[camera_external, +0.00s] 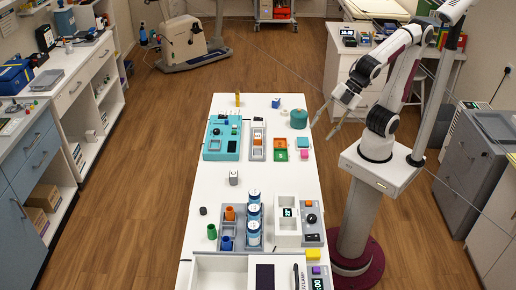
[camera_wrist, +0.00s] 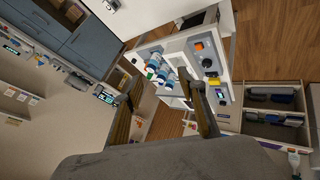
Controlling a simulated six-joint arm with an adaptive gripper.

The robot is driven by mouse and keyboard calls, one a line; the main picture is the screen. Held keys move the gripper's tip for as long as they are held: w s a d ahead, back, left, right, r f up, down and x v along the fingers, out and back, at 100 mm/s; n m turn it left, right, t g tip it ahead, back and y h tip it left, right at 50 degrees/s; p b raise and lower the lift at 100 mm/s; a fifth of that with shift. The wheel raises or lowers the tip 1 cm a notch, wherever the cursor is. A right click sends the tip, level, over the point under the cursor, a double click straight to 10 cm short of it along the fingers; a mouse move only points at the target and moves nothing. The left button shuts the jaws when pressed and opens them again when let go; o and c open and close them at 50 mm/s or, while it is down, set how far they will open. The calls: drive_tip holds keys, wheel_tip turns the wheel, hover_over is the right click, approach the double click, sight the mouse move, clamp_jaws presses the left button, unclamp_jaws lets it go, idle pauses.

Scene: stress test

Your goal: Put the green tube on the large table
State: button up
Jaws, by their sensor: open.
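A small green tube (camera_external: 212,231) stands near the left edge of the white large table (camera_external: 208,190), in its front half. It is beside a grey rack (camera_external: 228,243) with an orange tube (camera_external: 229,213) and a blue one. In the wrist view a small green spot (camera_wrist: 150,75) beside the white-and-blue bottles may be this tube; it is too small to be sure. My gripper (camera_external: 325,128) is open and empty, off the right side of the table and well apart from the tube. In the wrist view its two fingers (camera_wrist: 162,88) are spread.
White-and-blue bottles (camera_external: 254,212) stand in a rack right of the tube. A white device (camera_external: 287,224) is beyond them. A teal box (camera_external: 222,146) and a teal cylinder (camera_external: 299,118) are at the back. The table's middle is mostly clear around a small grey object (camera_external: 233,178).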

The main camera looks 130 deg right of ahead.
drive_tip(key=w+d+n+t, duration=0.2)
drive_tip(key=w+d+n, duration=0.3)
drive_tip(key=w, duration=0.4)
drive_tip(key=w+d+n+t, duration=0.1)
drive_tip(key=w+d+n, duration=0.1)
drive_tip(key=w+n, duration=0.55)
drive_tip(key=w+d+n+t, duration=0.2)
drive_tip(key=w+d+n, duration=0.25)
drive_tip(key=w, duration=0.55)
drive_tip(key=w+f+n+y, duration=0.2)
drive_tip(key=f+n, duration=0.3)
drive_tip(key=w+d+f+n+y, duration=0.1)
drive_tip(key=w+f+n+y, duration=0.1)
drive_tip(key=f+n, duration=0.4)
drive_tip(key=w+f+n+y, duration=0.3)
drive_tip(key=w+f+n, duration=0.1)
drive_tip(key=f+n, duration=0.1)
drive_tip(key=shift+w+d+f+n+t, duration=0.3)
drive_tip(key=shift+d+f+t, duration=0.1)
drive_tip(key=shift+f, duration=0.2)
drive_tip(key=shift+s+f+n+y, duration=0.2)
drive_tip(key=shift+f+n+y, duration=0.1)
drive_tip(key=shift+f+n, duration=0.4)
drive_tip(key=shift+a, duration=0.1)
drive_tip(key=shift+w, duration=0.15)
drive_tip(key=shift+x, duration=2.9)
drive_tip(key=shift+a, duration=0.1)
